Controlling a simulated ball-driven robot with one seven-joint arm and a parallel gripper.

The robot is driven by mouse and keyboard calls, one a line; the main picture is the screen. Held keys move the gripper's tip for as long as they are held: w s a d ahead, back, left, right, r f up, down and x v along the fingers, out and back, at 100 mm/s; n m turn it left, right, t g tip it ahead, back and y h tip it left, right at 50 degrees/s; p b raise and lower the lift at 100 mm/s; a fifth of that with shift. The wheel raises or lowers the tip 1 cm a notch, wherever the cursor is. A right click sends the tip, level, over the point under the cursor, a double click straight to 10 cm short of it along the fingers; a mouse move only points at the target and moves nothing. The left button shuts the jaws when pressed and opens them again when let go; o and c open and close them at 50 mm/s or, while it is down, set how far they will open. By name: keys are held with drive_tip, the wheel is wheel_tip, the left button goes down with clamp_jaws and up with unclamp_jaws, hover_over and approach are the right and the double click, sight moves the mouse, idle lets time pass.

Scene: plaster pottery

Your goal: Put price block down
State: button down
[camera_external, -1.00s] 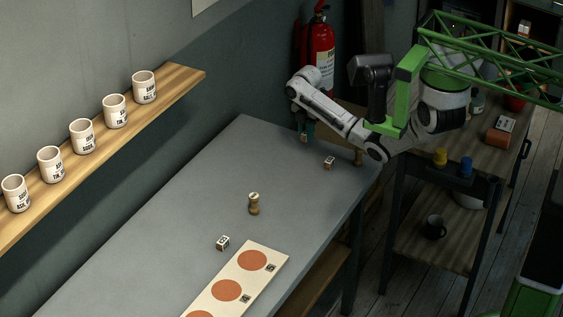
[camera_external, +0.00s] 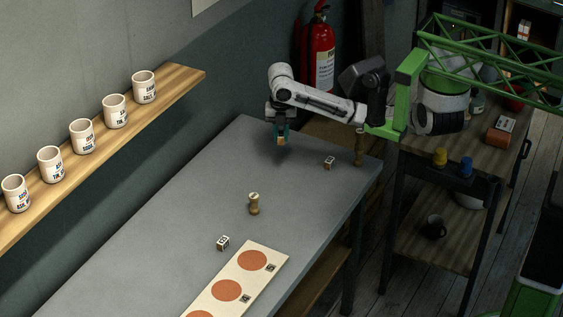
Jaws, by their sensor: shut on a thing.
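My gripper (camera_external: 281,136) points down over the far end of the grey table (camera_external: 190,205). It is shut on a small wooden price block (camera_external: 282,142) and holds it above the tabletop; the exact height is hard to tell. A second price block (camera_external: 329,162) sits on the table to the right of my gripper. A third price block (camera_external: 223,242), with dark marks on white faces, sits nearer, beside the cream mat with orange discs (camera_external: 249,284).
A small wooden stamp-like piece (camera_external: 254,203) stands mid-table, and another wooden piece (camera_external: 359,157) near the right edge. Several labelled white cups (camera_external: 115,111) stand on the wall shelf (camera_external: 180,82). A fire extinguisher (camera_external: 319,55) is behind. The table's left part is clear.

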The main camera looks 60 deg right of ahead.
drive_tip(key=s+a+f+n, duration=0.2)
drive_tip(key=s+a+n, duration=0.1)
drive_tip(key=s+a, duration=0.3)
drive_tip(key=b, duration=0.3)
hover_over(247, 181)
drive_tip(key=s, duration=0.1)
wheel_tip(247, 181, down, 8)
drive_tip(key=shift+f, duration=0.2)
drive_tip(key=shift+w+f, duration=0.55)
drive_tip(key=shift+f, duration=1.55)
drive_tip(key=shift+f+b, duration=0.2)
drive_tip(key=shift+b, duration=0.1)
drive_tip(key=c, duration=1)
unclamp_jaws()
